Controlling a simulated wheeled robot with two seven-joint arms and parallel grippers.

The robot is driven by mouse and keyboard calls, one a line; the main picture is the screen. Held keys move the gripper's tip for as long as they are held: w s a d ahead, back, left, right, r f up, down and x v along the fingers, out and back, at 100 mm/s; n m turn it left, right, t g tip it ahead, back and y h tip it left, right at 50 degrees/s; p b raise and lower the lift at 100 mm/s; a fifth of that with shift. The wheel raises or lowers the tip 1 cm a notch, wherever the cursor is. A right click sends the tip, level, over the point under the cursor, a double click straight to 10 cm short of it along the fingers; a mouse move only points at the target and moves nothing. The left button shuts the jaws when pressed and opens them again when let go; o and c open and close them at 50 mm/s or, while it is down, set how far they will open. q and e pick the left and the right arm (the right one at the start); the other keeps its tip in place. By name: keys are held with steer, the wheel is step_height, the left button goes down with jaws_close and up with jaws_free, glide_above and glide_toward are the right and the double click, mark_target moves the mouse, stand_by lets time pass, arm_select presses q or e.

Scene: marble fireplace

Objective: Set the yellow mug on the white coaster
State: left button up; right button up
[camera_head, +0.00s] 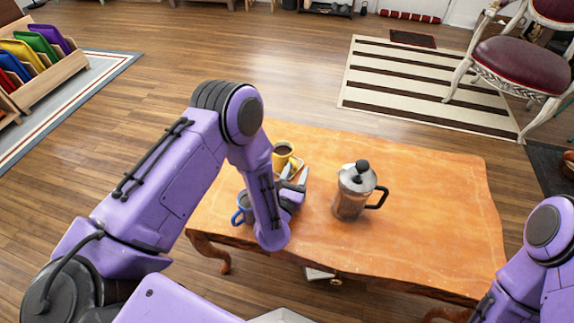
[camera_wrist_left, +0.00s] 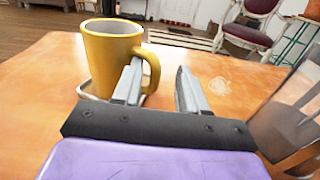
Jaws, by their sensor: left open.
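The yellow mug (camera_head: 283,153) stands upright near the table's back left edge; in the left wrist view the mug (camera_wrist_left: 108,55) is large, its handle to the right. A thin pale rim, seemingly the white coaster (camera_wrist_left: 83,91), shows around the mug's base; the mug appears to stand on it. My left gripper (camera_head: 297,180) is open beside the mug. In the left wrist view the gripper (camera_wrist_left: 159,68) has one finger overlapping the handle's opening and the other to the right, apart from the handle. Whether the finger is inside the loop is unclear. My right gripper is out of view.
A metal coffee press (camera_head: 352,194) with a black handle stands right of my left gripper; part of it shows in the wrist view (camera_wrist_left: 290,115). The wooden table's (camera_head: 440,215) right side is clear.

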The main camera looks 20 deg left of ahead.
arm_select(q)
steer(key=shift+s, duration=0.35)
steer(key=shift+o, duration=0.6)
steer(key=shift+a, duration=0.1)
steer(key=o, duration=1)
steer(key=shift+a, duration=0.1)
steer(key=shift+r, duration=0.15)
step_height(320, 180, up, 3)
steer(key=shift+f+p, duration=0.2)
steer(key=shift+p, duration=0.3)
steer(key=s+d+r, duration=0.1)
steer(key=s+r, duration=0.2)
steer(key=s, duration=0.1)
steer(key=s+d+r+p, duration=0.1)
steer(key=s+d+r, duration=0.1)
steer(key=s+r, duration=0.1)
steer(key=s+d+r+p, duration=0.1)
steer(key=s+r, duration=0.3)
steer(key=s, duration=0.2)
steer(key=shift+s+d, duration=0.1)
steer(key=shift+d, duration=0.25)
